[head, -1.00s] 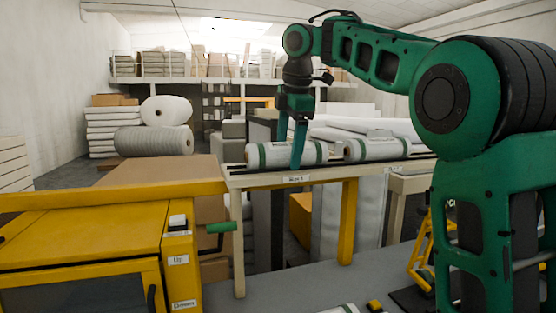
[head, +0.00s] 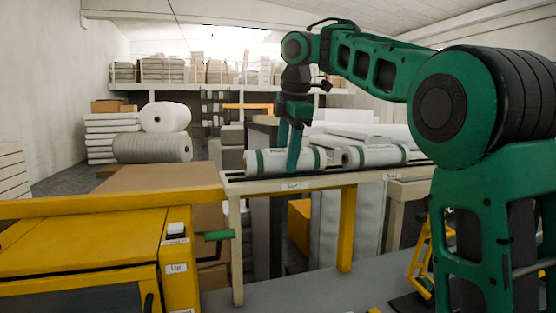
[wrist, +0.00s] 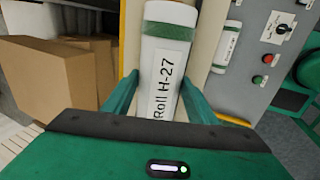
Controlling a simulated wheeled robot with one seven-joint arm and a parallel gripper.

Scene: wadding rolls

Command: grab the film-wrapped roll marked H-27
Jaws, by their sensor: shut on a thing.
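The film-wrapped roll marked H-27 (wrist: 166,75) is white with a green band, and its label reads "Roll H-27" in the wrist view. In the head view it is the left roll (head: 262,161), lying on its side on the light-topped stand (head: 232,181). My gripper (wrist: 161,76) is shut on it, with one green finger on each side of it. In the head view my gripper (head: 291,160) comes down from above around the roll's middle. The near finger hides part of the roll. I see no clear gap showing it lifted.
A second white, green-banded roll (head: 372,155) lies just to the right on the same stand. A yellow machine (head: 80,255) with a green handle stands at the front left. Cardboard boxes (wrist: 50,75) and a panel with buttons (wrist: 268,50) flank the roll in the wrist view.

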